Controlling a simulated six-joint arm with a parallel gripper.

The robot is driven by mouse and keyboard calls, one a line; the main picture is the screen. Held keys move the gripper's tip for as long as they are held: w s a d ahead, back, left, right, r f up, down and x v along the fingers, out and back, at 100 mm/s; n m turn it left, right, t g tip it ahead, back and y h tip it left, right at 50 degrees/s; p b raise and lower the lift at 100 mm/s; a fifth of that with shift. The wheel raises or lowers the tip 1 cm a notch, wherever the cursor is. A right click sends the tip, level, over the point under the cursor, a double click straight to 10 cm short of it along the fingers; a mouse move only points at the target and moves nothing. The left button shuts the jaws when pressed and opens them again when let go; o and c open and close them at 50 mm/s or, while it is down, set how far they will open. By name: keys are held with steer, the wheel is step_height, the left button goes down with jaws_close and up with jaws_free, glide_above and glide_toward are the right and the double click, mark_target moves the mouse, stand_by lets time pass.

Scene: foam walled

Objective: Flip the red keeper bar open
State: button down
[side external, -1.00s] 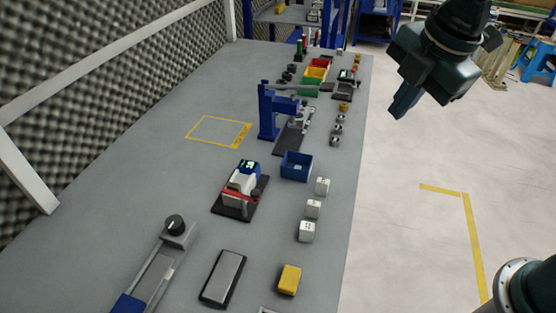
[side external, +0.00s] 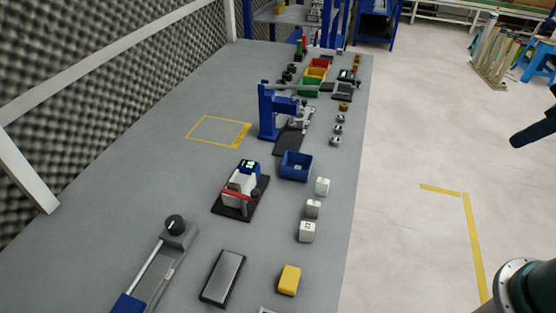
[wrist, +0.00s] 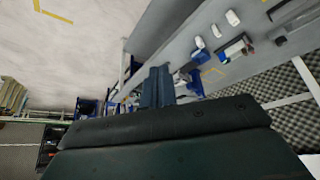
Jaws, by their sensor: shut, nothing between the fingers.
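The red keeper bar (side external: 238,194) lies roughly level across the front of a white block in a small fixture (side external: 241,208) with a dark base and a blue unit with a lit display behind. A greyish post stands at the bar's right end. My gripper (side external: 515,142) shows only as a dark tip at the right edge of the side view, far from the bar and over the floor side. In the wrist view its two fingers (wrist: 158,85) are together and empty. The fixture is small there, and I cannot make out the bar.
A blue bin (side external: 296,166) stands behind and right of the fixture, with several white cubes (side external: 313,208) along the bench edge. A blue press (side external: 268,110) stands further back. A knobbed slide (side external: 175,230), a grey block (side external: 222,278) and a yellow block (side external: 289,280) are in front.

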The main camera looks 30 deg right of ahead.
steer(key=shift+s+d+f+m, duration=0.1)
steer(key=shift+s+m, duration=0.15)
steer(key=shift+m, duration=0.05)
steer(key=c, duration=1.6)
jaws_free()
steer(key=shift+w, duration=0.1)
steer(key=shift+o, duration=1.4)
steer(key=shift+w, duration=0.25)
steer(key=w+a+f+n+t+y, duration=0.1)
steer(key=w+a+f+n+t, duration=0.3)
steer(key=w+n, duration=0.7)
steer(key=w+a+f+n+t+y, duration=0.1)
steer(key=w+a+f+n+t, duration=0.1)
steer(key=w+a+f+n, duration=0.7)
steer(key=a+f+n+y, duration=0.3)
steer(key=a+n, duration=0.1)
steer(key=n, duration=0.3)
steer(key=s+a+f+n+t+y, duration=0.1)
steer(key=a+f+n+y, duration=0.2)
steer(key=n, duration=0.5)
steer(key=s+a+f+n+t+y, duration=0.1)
steer(key=a+f+n+y, duration=0.2)
steer(key=n, duration=0.5)
steer(key=shift+a, duration=0.8)
steer(key=shift+s+a+f+n+y, duration=0.1)
steer(key=shift+s+a+n+y, duration=0.1)
steer(key=shift+s+n+y, duration=0.3)
steer(key=shift+w, duration=0.15)
